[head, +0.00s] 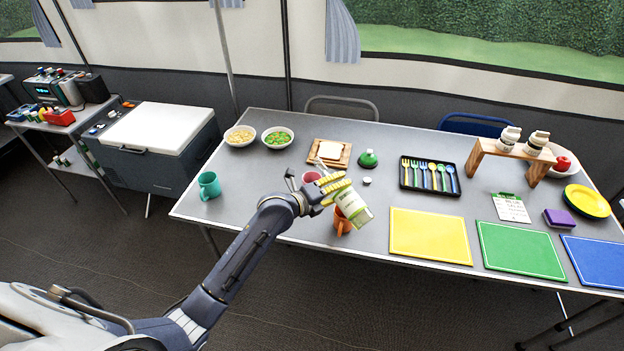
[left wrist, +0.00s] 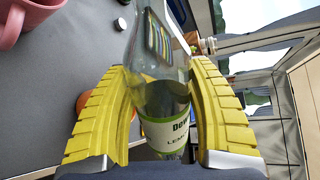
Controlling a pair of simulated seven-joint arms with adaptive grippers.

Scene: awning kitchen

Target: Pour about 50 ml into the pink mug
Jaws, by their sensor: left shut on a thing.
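My left gripper (head: 335,190) is shut on a clear bottle (head: 351,203) with a white and green label. The bottle is tilted in the head view, its neck toward the upper left and its base toward the lower right. In the left wrist view the bottle (left wrist: 165,100) sits between both yellow fingers, with some liquid inside. The pink mug (head: 311,177) stands on the table just left of the bottle, partly hidden by the gripper. It also shows at the top left of the left wrist view (left wrist: 32,14). I cannot see any stream or the mug's contents.
An orange mug (head: 342,222) stands close below the bottle. A teal mug (head: 209,186) stands left, with clear table between.

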